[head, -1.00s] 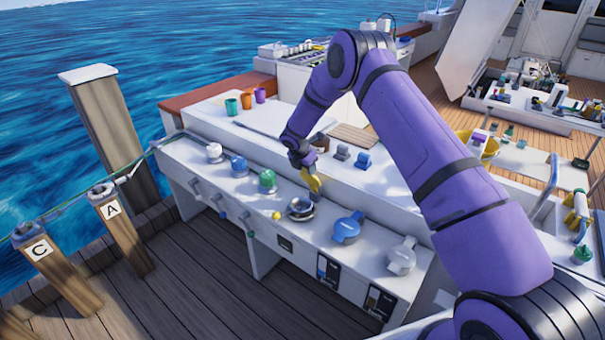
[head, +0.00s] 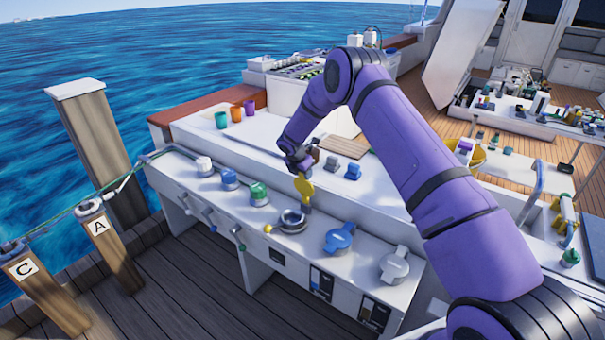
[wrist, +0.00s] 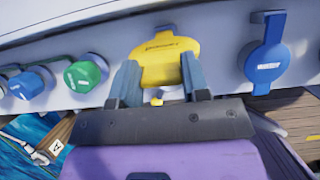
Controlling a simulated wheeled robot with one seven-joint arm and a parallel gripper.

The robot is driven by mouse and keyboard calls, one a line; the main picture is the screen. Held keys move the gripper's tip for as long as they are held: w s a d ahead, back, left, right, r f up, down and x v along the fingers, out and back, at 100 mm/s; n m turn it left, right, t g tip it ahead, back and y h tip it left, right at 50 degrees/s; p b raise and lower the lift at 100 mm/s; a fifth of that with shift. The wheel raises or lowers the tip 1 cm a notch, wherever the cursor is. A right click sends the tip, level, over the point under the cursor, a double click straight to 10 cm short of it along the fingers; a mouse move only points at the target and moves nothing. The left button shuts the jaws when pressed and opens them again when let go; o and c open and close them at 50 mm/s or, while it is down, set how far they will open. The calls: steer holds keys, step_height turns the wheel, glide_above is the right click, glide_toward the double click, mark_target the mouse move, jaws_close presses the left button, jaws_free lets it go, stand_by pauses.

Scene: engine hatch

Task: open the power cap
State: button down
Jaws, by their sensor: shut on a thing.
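The yellow power cap (head: 304,188) stands nearly upright above and behind the round dark-rimmed socket (head: 293,220), which shows uncovered on the white console. In the wrist view the cap (wrist: 168,50) faces me with dark lettering, between the two blue-grey fingers. My gripper (wrist: 160,76) is shut on the cap. In the head view my gripper (head: 300,165) is at the cap's upper end. Whether the cap's lower end is still joined to the socket by a hinge I cannot tell.
On the console (head: 262,228), a green cap (head: 258,193), a blue cap (head: 229,178) and a white cap (head: 204,166) are left of the socket. A larger blue cap (head: 339,238) and a grey-white one (head: 394,266) are to the right. Cups (head: 236,113) stand behind.

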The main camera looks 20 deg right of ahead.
steer(key=c, duration=0.9)
jaws_free()
steer(key=shift+w+d, duration=0.1)
steer(key=v, duration=1)
steer(key=shift+r, duration=0.35)
steer(key=shift+r, duration=0.1)
